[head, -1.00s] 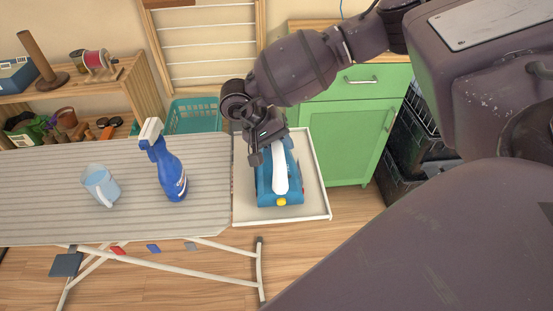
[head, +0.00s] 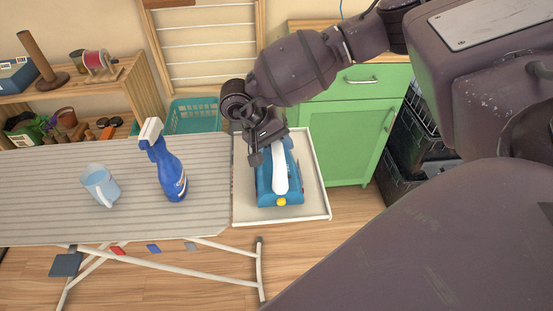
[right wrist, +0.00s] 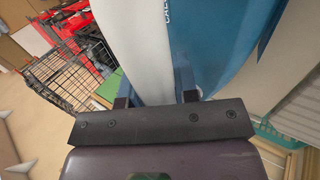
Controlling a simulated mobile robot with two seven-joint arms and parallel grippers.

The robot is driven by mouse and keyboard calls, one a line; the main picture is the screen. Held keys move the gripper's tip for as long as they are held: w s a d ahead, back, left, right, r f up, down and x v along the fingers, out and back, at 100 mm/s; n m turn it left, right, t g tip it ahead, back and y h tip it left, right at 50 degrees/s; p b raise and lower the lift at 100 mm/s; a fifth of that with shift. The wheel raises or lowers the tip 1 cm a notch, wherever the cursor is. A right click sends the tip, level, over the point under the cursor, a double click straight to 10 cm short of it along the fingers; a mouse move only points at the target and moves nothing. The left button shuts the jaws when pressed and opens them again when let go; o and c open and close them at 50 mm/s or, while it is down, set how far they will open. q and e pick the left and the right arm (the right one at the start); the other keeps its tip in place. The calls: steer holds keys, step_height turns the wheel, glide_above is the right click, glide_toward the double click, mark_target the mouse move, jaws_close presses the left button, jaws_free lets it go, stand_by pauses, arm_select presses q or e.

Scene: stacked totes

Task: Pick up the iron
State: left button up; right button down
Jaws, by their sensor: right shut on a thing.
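The iron (head: 265,187) is blue with a white handle (head: 280,178) and a yellow knob at its near end. It rests on the white tray (head: 318,205) at the right end of the ironing board. My right gripper (head: 268,150) reaches down to the iron's far end and is shut on it. In the right wrist view, the white handle (right wrist: 130,40) and blue body (right wrist: 210,45) fill the space ahead of my right gripper (right wrist: 155,88). The fingertips are largely hidden. My left gripper is not in view.
A teal basket (head: 193,116) sits behind the board.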

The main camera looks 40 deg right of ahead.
steer(key=shift+r, duration=0.15)
stand_by(0.4)
steer(key=shift+w+r, duration=0.1)
steer(key=shift+r, duration=0.4)
step_height(320, 180, up, 19)
steer(key=p, duration=0.2)
